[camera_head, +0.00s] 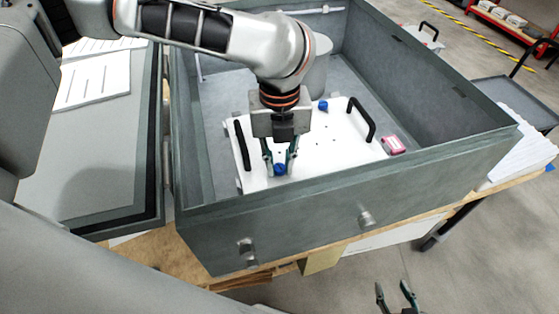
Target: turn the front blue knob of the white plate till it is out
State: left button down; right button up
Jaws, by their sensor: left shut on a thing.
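The white plate (328,152) lies inside the grey open box, with a black handle at each side. The front blue knob (280,169) is near the plate's front edge. My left gripper (280,165) points down over it, with its two fingers closed around the knob. A second blue knob (323,105) sits at the back of the plate. My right gripper (397,298) is at the bottom edge of the view, outside the box, its fingers apart and nothing between them.
The grey box's front wall (330,217) stands between the plate and my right gripper. A pink item (393,145) lies right of the plate. The black handles (362,118) rise from the plate. The box's lid (105,150) lies open at left.

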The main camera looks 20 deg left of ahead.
pick_arm(q)
jog(key=n, duration=1.2)
jog(key=shift+n, duration=0.4)
jog(key=n, duration=0.6)
jog(key=shift+s+f, duration=0.1)
jog(key=n, duration=0.7)
jog(key=shift+n, duration=0.3)
jog(key=n, duration=0.4)
jog(key=shift+n, duration=0.3)
jog(key=n, duration=1)
jog(key=shift+a+n, duration=0.1)
jog(key=shift+n, duration=0.3)
jog(key=n, duration=0.5)
jog(key=n+b, duration=0.1)
jog(key=n, duration=0.1)
jog(key=shift+f+n, duration=0.15)
jog(key=shift+n, duration=0.15)
jog(key=shift+n+b, duration=0.5)
jog(key=shift+b, duration=0.1)
jog(key=shift+n+b, duration=0.35)
jog(key=shift+n, duration=0.05)
pick_arm(e)
jog(key=shift+w+a+r+t+y, duration=0.2)
jog(key=shift+w+a, duration=0.15)
jog(key=shift+a, duration=0.3)
jog(key=shift+w+a+r+t+y, duration=0.1)
jog(key=shift+w+a+y, duration=0.1)
jog(key=shift+w+a, duration=0.3)
